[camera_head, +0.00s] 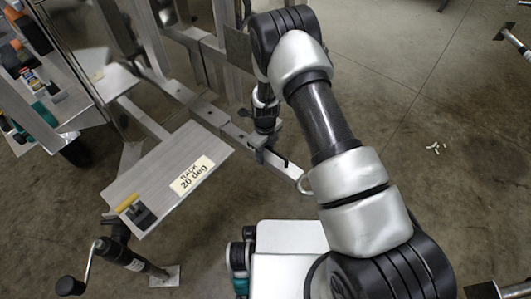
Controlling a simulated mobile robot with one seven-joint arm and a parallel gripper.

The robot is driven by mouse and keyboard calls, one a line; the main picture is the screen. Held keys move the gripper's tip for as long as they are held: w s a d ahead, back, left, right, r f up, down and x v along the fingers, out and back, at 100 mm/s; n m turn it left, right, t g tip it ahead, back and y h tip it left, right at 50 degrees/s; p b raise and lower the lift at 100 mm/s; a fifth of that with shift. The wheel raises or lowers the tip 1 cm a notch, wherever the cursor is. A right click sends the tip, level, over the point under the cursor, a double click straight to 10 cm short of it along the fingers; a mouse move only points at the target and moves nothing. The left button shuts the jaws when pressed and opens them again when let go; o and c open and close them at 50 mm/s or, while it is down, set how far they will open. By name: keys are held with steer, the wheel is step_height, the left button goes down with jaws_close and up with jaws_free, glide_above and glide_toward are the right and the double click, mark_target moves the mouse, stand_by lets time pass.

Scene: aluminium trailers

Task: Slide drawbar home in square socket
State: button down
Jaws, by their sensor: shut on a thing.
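The drawbar (285,172) is a slim square aluminium bar with a ring at its near right end. My gripper (261,152) points down and is shut on the drawbar along its length. The square socket (211,115) is the thicker aluminium tube with holes that runs out of the trailer frame. The drawbar lies roughly in line with this tube, its far end at or inside the tube's mouth. How deep it sits cannot be told from this view, and my fingers partly cover the bar.
A metal plate (150,170) labelled "BACK 20 deg" sits left of the socket. A jack with a crank handle (124,258) stands below it. Shelves with tools (35,75) are at the upper left. The concrete floor at right (430,110) is mostly clear, with small white bits.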

steer(key=shift+r, duration=0.1)
stand_by(1.8)
steer(key=shift+w+a, duration=0.25)
steer(key=shift+w, duration=0.05)
stand_by(0.4)
steer(key=shift+s+d+r, duration=0.1)
steer(key=shift+s+d, duration=0.2)
stand_by(1.7)
steer(key=shift+w+a, duration=1.05)
steer(key=shift+a, duration=0.25)
steer(key=shift+w+a, duration=1.05)
steer(key=shift+a, duration=0.25)
stand_by(0.8)
